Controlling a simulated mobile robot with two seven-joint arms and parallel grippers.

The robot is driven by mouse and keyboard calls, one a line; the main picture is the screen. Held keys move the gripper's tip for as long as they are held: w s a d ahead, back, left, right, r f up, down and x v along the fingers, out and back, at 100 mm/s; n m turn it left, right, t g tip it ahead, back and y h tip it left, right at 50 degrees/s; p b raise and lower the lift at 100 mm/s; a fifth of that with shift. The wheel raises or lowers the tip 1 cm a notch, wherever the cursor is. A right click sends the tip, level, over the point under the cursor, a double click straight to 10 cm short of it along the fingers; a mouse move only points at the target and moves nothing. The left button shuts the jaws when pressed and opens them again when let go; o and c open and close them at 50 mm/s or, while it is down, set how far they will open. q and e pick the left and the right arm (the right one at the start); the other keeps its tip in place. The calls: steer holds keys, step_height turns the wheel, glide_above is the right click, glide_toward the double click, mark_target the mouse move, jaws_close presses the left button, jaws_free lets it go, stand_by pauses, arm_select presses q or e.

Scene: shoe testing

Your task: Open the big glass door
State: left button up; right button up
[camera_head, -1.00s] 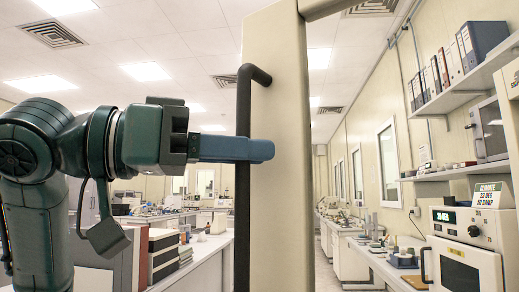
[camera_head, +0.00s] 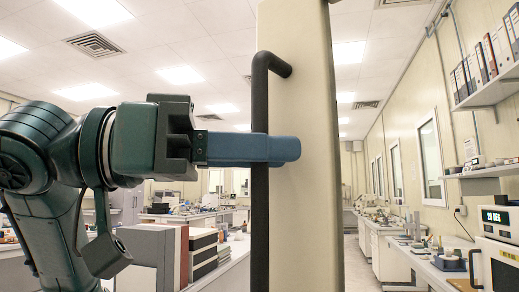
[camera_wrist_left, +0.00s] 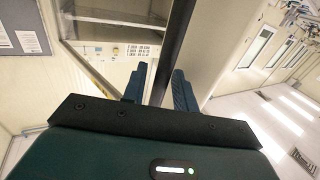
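The big door (camera_head: 300,215) is a cream, upright panel seen at a steep angle in the middle of the head view. A long black vertical handle (camera_head: 261,225) runs down its left part; it shows as a dark bar in the wrist view (camera_wrist_left: 181,40). My left gripper (camera_head: 255,148) reaches in from the left at the handle's upper part. The near finger hides part of the handle. My right gripper is not in view.
Lab benches (camera_head: 215,262) with folders and equipment lie to the left behind the door. To the right are a counter (camera_head: 445,272), an oven-like device (camera_head: 497,262) and wall shelves (camera_head: 490,92). An aisle (camera_head: 358,268) runs back between door and counter.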

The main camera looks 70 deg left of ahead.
arm_select(q)
steer(key=s, duration=0.4)
steer(key=s+a+b, duration=0.1)
steer(key=s, duration=0.3)
steer(key=s+a, duration=0.1)
steer(key=s, duration=0.4)
steer(key=shift+b, duration=0.35)
